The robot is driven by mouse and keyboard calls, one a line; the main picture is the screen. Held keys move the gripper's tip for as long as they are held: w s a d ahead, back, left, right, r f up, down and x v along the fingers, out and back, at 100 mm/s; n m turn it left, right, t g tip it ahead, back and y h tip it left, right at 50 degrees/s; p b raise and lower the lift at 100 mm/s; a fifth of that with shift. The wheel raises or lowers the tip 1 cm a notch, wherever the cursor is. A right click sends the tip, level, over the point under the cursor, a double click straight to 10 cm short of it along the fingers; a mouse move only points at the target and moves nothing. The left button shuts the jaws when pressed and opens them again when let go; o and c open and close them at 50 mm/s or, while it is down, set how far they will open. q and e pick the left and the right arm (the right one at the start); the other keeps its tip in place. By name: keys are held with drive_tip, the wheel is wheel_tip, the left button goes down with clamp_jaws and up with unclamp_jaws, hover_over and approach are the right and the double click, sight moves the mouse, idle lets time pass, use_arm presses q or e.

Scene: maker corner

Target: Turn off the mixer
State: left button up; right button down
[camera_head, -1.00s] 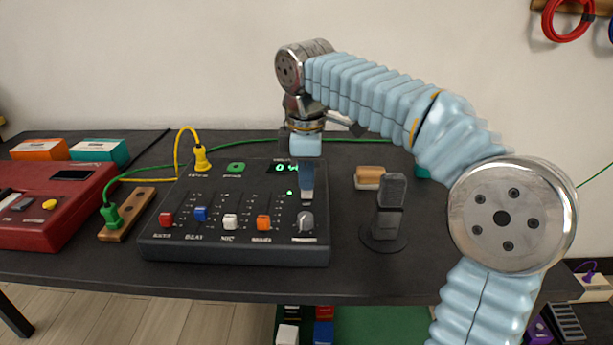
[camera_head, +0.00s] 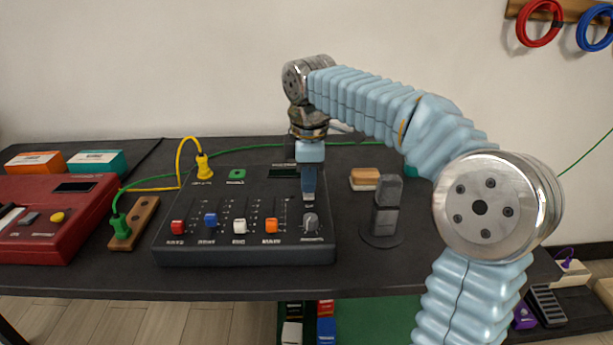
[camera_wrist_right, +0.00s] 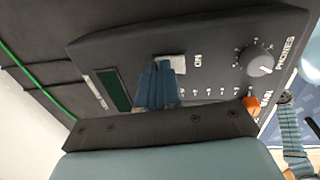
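The mixer (camera_head: 245,256) is a dark box on the table, with a row of red, blue, white and orange sliders and a grey knob at its right. Its display (camera_head: 283,173) is dark, and it also looks dark in the right wrist view (camera_wrist_right: 113,90). My right gripper (camera_head: 308,198) points down over the mixer's right part, above the knob in the picture. In the right wrist view its blue fingertips (camera_wrist_right: 160,84) are together, with nothing between them, at a pale switch (camera_wrist_right: 171,62) marked ON. They partly hide the switch; contact is unclear. My left gripper is out of view.
A red device (camera_head: 70,235) and a wooden block (camera_head: 134,222) with a green plug stand left of the mixer. A yellow plug (camera_head: 205,168) is at its back. A dark upright object (camera_head: 386,208) on a round base stands close on the right.

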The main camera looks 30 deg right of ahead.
sight(307, 196)
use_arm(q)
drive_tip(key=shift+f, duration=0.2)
use_arm(e)
drive_tip(key=shift+s+a+f, duration=0.15)
drive_tip(key=shift+f, duration=0.45)
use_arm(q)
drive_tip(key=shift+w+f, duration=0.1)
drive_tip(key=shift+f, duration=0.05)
use_arm(e)
drive_tip(key=shift+s+a, duration=0.3)
drive_tip(key=shift+s, duration=0.05)
drive_tip(key=shift+r, duration=0.35)
wheel_tip(307, 196, up, 3)
drive_tip(key=p, duration=0.3)
drive_tip(key=shift+f, duration=0.1)
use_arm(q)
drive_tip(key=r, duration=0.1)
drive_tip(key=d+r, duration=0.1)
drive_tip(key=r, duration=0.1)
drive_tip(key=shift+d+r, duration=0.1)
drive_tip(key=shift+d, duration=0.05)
use_arm(e)
wheel_tip(307, 196, up, 12)
drive_tip(key=s, duration=0.1)
drive_tip(key=shift+a+f, duration=0.2)
drive_tip(key=shift+a, duration=0.05)
drive_tip(key=shift+w+r, duration=0.1)
drive_tip(key=shift+w, duration=0.1)
